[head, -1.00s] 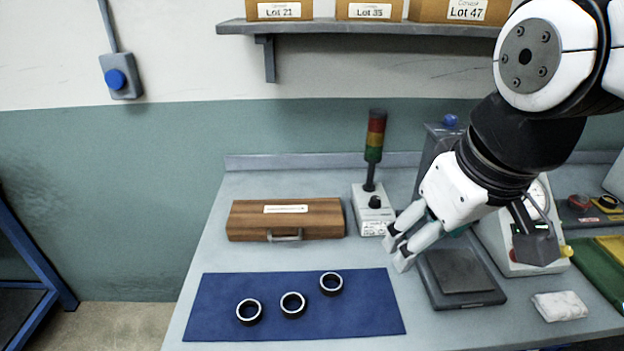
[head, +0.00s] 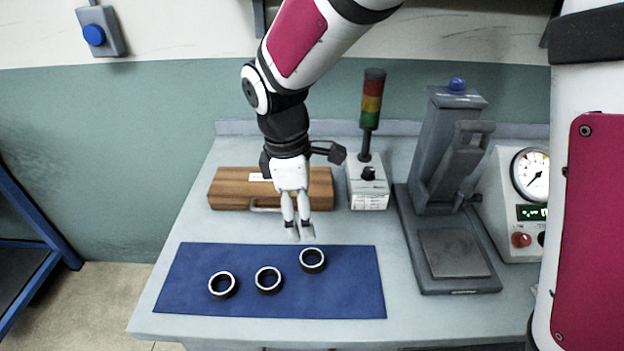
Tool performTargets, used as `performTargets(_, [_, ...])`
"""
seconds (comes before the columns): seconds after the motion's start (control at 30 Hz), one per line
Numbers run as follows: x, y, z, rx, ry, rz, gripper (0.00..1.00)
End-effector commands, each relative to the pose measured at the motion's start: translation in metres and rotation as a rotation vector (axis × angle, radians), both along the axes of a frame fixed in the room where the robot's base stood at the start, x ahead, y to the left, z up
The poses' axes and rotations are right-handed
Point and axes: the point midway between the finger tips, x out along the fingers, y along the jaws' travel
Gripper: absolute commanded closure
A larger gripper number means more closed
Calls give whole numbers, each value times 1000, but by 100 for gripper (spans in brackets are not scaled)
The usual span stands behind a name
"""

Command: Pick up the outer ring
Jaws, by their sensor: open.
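Three dark rings with bright rims lie on a blue mat (head: 340,295) at the front left of the bench. They are a left ring (head: 222,285), a middle ring (head: 268,280) and a right ring (head: 312,260), set apart from each other. I cannot tell by look which one is the outer ring. My gripper (head: 300,232) is open and empty, pointing down just behind the right ring and near the mat's back edge. It appears above the bench, apart from the rings.
A wooden case (head: 232,188) lies behind the mat, partly hidden by my arm. A signal-light box (head: 367,190) stands to its right, then a grey press (head: 440,215) and a gauge unit (head: 515,215). The bench front (head: 220,328) is clear.

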Motion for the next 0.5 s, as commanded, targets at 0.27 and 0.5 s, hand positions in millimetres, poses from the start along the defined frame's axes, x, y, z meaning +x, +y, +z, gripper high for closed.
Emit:
performTargets(0.27, [-2, -7, -51, -2, 3, -3, 33])
performTargets(0.5, [-1, -10, -76, -1, 1, -4, 33])
